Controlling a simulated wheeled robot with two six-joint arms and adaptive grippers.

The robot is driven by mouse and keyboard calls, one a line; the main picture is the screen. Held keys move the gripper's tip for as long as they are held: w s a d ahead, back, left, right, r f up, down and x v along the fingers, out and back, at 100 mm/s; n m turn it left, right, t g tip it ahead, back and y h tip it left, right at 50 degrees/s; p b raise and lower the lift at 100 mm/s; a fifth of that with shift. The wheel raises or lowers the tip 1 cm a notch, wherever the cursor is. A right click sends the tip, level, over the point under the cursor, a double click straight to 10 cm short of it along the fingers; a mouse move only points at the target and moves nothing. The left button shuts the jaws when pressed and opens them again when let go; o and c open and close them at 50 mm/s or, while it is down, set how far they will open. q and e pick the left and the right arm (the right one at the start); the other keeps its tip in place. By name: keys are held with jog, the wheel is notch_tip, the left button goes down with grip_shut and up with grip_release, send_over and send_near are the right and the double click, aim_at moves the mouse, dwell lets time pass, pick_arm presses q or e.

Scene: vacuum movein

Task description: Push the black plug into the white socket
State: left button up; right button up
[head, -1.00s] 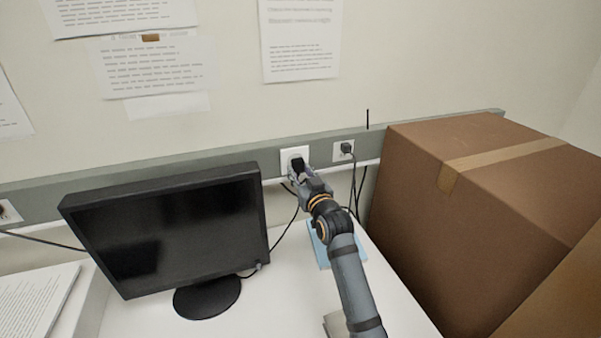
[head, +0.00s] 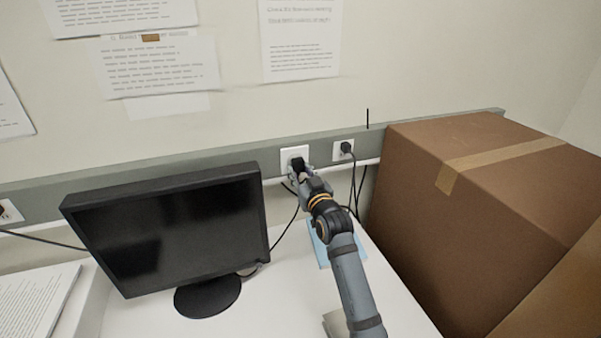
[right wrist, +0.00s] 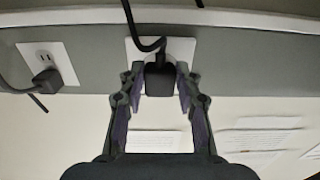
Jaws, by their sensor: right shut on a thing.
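The black plug (head: 297,164) is at the white socket (head: 286,155) on the grey wall rail, in front of the socket's plate. My right gripper (head: 302,175) is shut on the plug. In the right wrist view the plug (right wrist: 159,80) sits between the two fingers of my gripper (right wrist: 160,88), its cord running up. The white socket plate (right wrist: 182,48) shows behind it. The plug hides the socket holes, so I cannot tell whether it is fully in. My left gripper is not in view.
A second socket (head: 341,150) with another plug in it is to the right. A monitor (head: 170,230) stands on the white desk at left. A large cardboard box (head: 480,220) stands close to the right of my arm. A grey rail (head: 230,157) runs along the wall.

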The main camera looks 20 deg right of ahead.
jog(key=shift+w, duration=0.55)
jog(key=o, duration=1.2)
jog(key=shift+s, duration=0.1)
jog(key=s, duration=1.1)
jog(key=shift+s+d, duration=0.2)
jog(key=shift+s, duration=0.2)
